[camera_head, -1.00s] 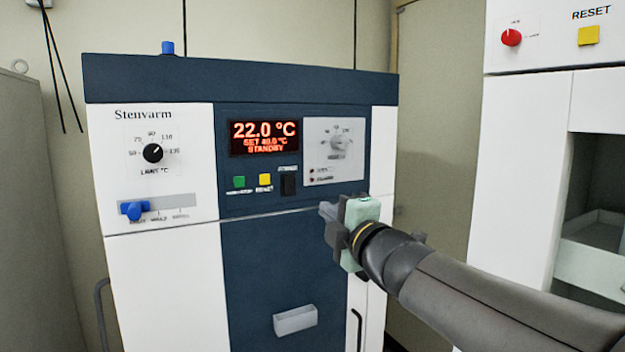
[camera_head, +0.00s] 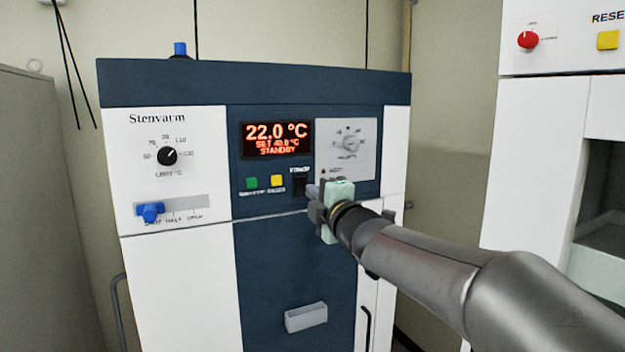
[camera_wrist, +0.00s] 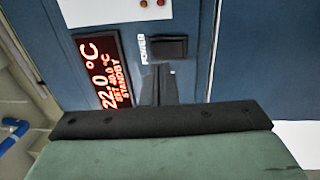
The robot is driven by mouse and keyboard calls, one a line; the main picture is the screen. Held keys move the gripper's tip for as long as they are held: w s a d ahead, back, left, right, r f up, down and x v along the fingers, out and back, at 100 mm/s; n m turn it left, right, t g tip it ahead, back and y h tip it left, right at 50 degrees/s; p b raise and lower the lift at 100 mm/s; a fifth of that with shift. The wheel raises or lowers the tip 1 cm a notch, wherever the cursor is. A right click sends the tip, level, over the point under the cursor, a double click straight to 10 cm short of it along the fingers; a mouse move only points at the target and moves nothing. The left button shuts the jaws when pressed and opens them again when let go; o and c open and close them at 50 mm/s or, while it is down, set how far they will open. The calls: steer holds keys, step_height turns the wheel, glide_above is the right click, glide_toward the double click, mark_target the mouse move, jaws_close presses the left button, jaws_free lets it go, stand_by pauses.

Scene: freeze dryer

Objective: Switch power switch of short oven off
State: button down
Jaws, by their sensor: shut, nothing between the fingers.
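The short oven (camera_head: 170,275) has a white and dark blue front. Its black power switch (camera_head: 299,184) sits on the blue panel below the red display (camera_head: 277,138), which reads 22.0 °C, SET 40.0 °C and STANDBY. In the wrist view the switch (camera_wrist: 168,48) lies beside the label POWER, just past my fingertips. My gripper (camera_head: 312,191) is shut and empty, at the lower right of the switch and close to it. In the wrist view my gripper (camera_wrist: 158,78) points at the switch; whether it touches is not clear.
Green (camera_head: 252,184) and yellow (camera_head: 277,181) buttons sit left of the switch. A grey dial panel (camera_head: 346,148) is above right. A black dial (camera_head: 167,156) and a blue slider (camera_head: 150,212) are on the left. A white machine with a red knob (camera_head: 528,39) stands at the right.

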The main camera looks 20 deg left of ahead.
mark_target(300, 181)
steer(key=p+x, duration=0.1)
steer(key=x, duration=0.2)
steer(key=shift+w+a+r, duration=0.1)
steer(key=shift+w+a, duration=0.15)
steer(key=shift+w+a+p, duration=0.25)
steer(key=shift+p, duration=0.05)
steer(key=shift+r, duration=0.1)
steer(key=shift+s+d+b, duration=0.15)
steer(key=shift+b, duration=0.3)
steer(key=s+d+r+b, duration=0.1)
steer(key=s+d+b, duration=0.1)
steer(key=s+d, duration=0.7)
steer(key=shift+s+r+b, duration=0.3)
steer(key=shift+s+r, duration=0.05)
steer(key=shift+d, duration=0.1)
